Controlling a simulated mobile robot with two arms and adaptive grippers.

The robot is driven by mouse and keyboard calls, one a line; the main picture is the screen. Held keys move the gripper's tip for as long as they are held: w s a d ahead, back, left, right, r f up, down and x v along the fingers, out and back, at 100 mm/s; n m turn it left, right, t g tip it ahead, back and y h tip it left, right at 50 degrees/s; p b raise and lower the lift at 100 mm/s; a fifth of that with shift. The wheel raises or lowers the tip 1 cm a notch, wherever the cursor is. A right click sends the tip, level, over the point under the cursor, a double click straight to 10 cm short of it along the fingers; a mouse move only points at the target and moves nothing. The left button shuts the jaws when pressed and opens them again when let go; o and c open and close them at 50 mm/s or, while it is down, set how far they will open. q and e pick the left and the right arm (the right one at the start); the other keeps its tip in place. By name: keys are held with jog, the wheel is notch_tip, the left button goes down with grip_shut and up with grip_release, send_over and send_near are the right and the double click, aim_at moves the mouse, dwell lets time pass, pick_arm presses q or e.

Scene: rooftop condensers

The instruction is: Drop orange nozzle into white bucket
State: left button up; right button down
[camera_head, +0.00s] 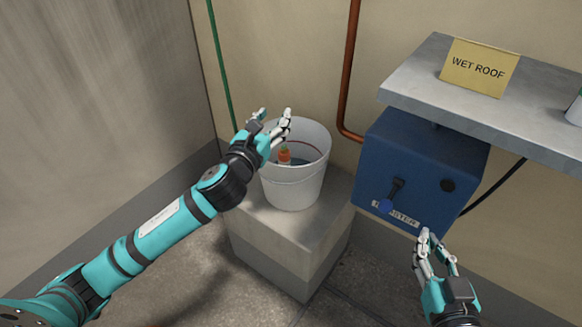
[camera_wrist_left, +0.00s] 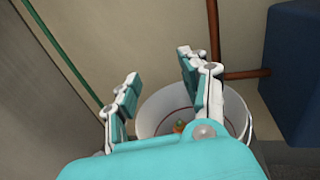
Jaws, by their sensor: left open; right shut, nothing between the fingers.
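The white bucket (camera_head: 293,186) stands upright on a concrete block beside the wall. The orange nozzle (camera_head: 285,155) is inside the bucket, with a green part at its top; the bucket hides its lower end. In the left wrist view a small orange and green bit of the nozzle (camera_wrist_left: 178,127) shows inside the bucket (camera_wrist_left: 150,118). My left gripper (camera_head: 273,113) is open and empty above the bucket's back left rim, apart from the nozzle. My right gripper (camera_head: 431,240) is shut and empty, below the front of the blue box.
The concrete block (camera_head: 286,254) carries the bucket. A blue box (camera_head: 420,165) with a lever is right of the bucket, under a grey shelf (camera_head: 420,85) bearing a yellow WET ROOF sign (camera_head: 479,67). A copper pipe (camera_head: 347,75) and green line (camera_head: 220,65) run behind.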

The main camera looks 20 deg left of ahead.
pick_arm(q)
jog(key=s, duration=0.4)
jog(key=shift+s+a, duration=0.15)
